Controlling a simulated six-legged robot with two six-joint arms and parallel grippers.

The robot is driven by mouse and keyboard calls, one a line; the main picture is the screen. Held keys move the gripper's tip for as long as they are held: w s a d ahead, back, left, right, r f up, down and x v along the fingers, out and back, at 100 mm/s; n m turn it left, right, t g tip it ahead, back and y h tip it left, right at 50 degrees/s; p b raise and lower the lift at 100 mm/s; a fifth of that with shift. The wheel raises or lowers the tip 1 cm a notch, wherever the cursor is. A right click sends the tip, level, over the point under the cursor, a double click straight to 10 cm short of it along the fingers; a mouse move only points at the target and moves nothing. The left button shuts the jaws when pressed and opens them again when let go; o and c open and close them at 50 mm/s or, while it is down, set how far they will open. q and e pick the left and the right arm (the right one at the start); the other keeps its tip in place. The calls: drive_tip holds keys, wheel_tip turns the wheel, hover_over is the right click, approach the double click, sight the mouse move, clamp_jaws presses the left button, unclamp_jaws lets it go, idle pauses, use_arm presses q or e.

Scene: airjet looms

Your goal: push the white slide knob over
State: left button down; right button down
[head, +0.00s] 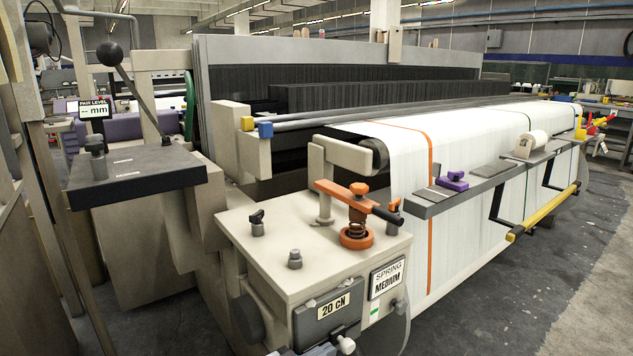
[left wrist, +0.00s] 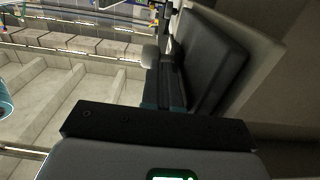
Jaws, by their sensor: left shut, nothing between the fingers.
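The white slide knob (head: 345,344) is at the bottom edge of the head view, low on the front of the machine below the dark "20 CN" box (head: 328,312). In the left wrist view a pale rounded knob (left wrist: 149,55) shows beside the dark box (left wrist: 210,62). My left gripper (head: 318,350) shows only in part at the bottom of the head view, just left of the knob. In the left wrist view its fingers (left wrist: 168,70) are together and empty, close beside the knob. I cannot tell whether they touch it. My right gripper is not in view.
An orange-handled lever (head: 358,208) and small dark knobs stand on the cream housing top (head: 260,225). A "SPRING MEDIUM" label (head: 386,279) is right of the box. A yellow bar (head: 545,212) runs along the white cloth. Dark floor (head: 500,300) is free at the right.

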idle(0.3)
use_arm(q)
drive_tip(key=shift+w+d, duration=0.3)
drive_tip(key=shift+d, duration=0.05)
drive_tip(key=v, duration=0.4)
drive_tip(key=shift+b, duration=0.35)
drive_tip(key=shift+a, duration=0.1)
drive_tip(key=p+v, duration=0.2)
drive_tip(key=v, duration=1.4)
